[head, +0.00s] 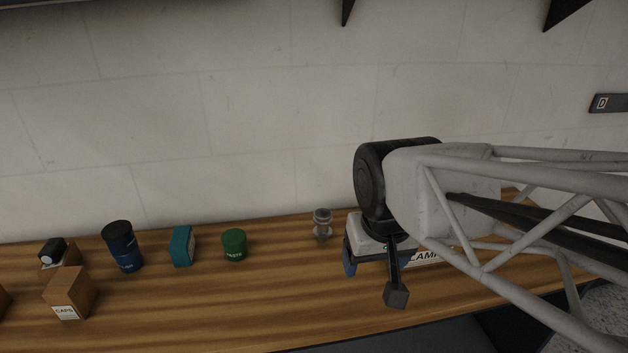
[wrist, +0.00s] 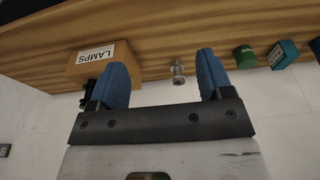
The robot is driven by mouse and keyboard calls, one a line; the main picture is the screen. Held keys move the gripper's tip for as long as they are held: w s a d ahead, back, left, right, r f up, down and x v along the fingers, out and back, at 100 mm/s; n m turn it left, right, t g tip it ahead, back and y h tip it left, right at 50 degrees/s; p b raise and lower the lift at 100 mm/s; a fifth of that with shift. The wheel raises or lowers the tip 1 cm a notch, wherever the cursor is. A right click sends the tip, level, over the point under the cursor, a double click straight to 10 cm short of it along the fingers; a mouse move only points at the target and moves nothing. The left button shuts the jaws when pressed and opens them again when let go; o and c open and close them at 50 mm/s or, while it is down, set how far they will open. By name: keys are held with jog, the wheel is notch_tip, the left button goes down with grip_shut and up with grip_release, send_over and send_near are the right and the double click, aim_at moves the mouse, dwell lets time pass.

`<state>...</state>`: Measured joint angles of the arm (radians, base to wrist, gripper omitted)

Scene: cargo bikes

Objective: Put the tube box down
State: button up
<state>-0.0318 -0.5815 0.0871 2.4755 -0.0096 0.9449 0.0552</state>
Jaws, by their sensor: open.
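No label reading "tube" is legible. A teal box (head: 182,246) stands upright on the wooden bench (head: 270,310), left of the green tin, and may be the tube box. It also shows at the upper right of the wrist view (wrist: 282,54). My gripper (head: 372,280) is well to the right of it, over the bench. In the wrist view my gripper (wrist: 161,62) has its two blue fingers wide apart with nothing held between them. My arm hides part of the bench on the right.
A box labelled LAMPS (wrist: 104,62) stands beside my gripper, largely hidden in the head view. A small metal fitting (head: 322,224), a green tin (head: 234,245), a dark blue cup (head: 123,247) and a CAPS box (head: 68,294) stand leftward. The front middle of the bench is clear.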

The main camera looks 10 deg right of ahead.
jog(key=shift+s+d+f, duration=0.2)
jog(key=shift+s, duration=0.35)
jog(key=shift+s+d+f, duration=0.15)
jog(key=shift+s+d, duration=0.1)
jog(key=shift+s, duration=0.25)
jog(key=shift+s+d+f, duration=0.2)
jog(key=shift+s, duration=0.35)
